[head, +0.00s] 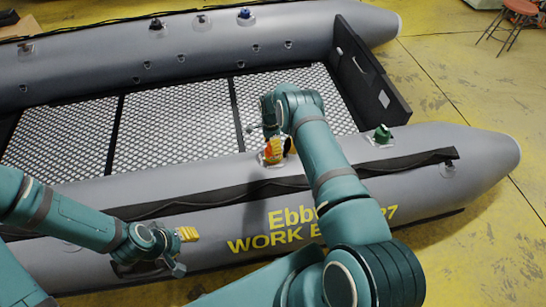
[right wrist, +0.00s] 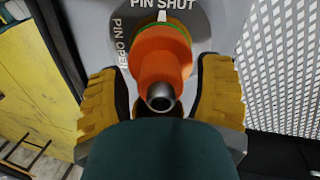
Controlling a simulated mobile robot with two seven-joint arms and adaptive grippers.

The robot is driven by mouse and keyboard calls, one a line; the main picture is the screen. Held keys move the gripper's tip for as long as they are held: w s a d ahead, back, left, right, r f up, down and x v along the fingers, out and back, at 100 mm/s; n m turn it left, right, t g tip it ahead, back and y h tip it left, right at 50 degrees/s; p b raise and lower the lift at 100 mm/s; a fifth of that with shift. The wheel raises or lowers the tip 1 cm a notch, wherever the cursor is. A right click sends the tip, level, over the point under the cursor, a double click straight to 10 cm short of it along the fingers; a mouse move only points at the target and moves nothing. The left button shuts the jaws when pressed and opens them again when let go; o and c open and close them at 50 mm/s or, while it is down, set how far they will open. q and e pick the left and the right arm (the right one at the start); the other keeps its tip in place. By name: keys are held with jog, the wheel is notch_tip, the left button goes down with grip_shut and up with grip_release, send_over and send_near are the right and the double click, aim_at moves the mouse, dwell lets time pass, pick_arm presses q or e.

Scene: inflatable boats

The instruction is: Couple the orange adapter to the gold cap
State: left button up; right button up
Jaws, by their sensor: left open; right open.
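The orange adapter (right wrist: 160,60) shows in the right wrist view, in front of a grey plate with the words PIN SHUT and PIN OPEN. It has a grey metal tube end facing the camera. A narrow green and gold ring (right wrist: 183,32) shows behind it; I cannot tell whether this is the gold cap. My right gripper (right wrist: 160,92) is open, with one yellow finger on each side of the adapter; contact is not clear. In the head view my right gripper (head: 274,151) is at the near tube. My left gripper (head: 187,250) is open at lower left, apart from the adapter.
The grey inflatable boat (head: 480,160) fills the head view. A green valve fitting (head: 383,133) stands on the near tube to the right. Dark fittings (head: 245,14) sit on the far tube. The mesh floor (head: 180,120) is bare. A red stool (head: 520,8) stands far right.

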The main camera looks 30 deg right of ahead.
notch_tip(320, 180, up, 12)
jog(key=w, duration=0.2)
jog(key=shift+w+d+f, duration=0.15)
jog(key=shift+d+f, duration=0.05)
jog(key=shift+d, duration=0.05)
dwell(0.4)
